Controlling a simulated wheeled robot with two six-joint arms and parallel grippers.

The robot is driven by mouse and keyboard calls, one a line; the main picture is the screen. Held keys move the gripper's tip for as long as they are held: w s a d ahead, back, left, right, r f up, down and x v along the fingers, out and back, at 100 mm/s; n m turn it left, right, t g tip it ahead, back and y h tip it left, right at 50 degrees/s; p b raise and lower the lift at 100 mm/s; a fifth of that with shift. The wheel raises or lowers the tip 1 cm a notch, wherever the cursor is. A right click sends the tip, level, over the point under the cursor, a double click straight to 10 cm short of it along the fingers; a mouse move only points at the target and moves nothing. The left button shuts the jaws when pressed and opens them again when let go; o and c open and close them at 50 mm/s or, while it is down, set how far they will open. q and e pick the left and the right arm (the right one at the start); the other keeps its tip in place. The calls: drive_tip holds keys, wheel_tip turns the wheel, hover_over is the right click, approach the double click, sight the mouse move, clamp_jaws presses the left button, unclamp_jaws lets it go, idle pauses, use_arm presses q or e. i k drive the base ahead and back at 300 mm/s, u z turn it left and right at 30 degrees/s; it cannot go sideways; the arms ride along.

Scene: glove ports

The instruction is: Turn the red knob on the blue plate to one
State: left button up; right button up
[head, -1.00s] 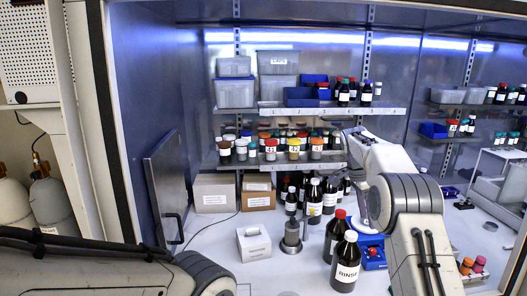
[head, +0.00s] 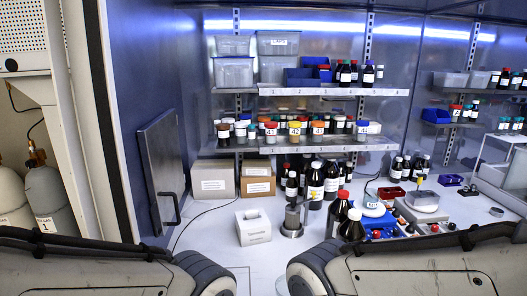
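A blue device, likely the blue plate (head: 379,222), sits on the white worktop right of the middle. A round white top (head: 373,209) rests on it. A small red knob (head: 376,234) shows at its front; its pointer and any marks are too small to read. Dark bottles stand just left of it and hide part of its left side. My two forearms lie across the bottom of the head view, one on each side. Both grippers are out of the picture.
A white box (head: 253,227) and metal cylinder (head: 292,220) stand left. Shelves hang above.

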sight(377, 234)
drive_tip(key=z, duration=0.75)
drive_tip(key=k, duration=0.5)
drive_tip(key=u, duration=0.8)
drive_tip(key=i, duration=0.75)
drive_tip(key=z, duration=0.55)
drive_tip(key=i, duration=0.5)
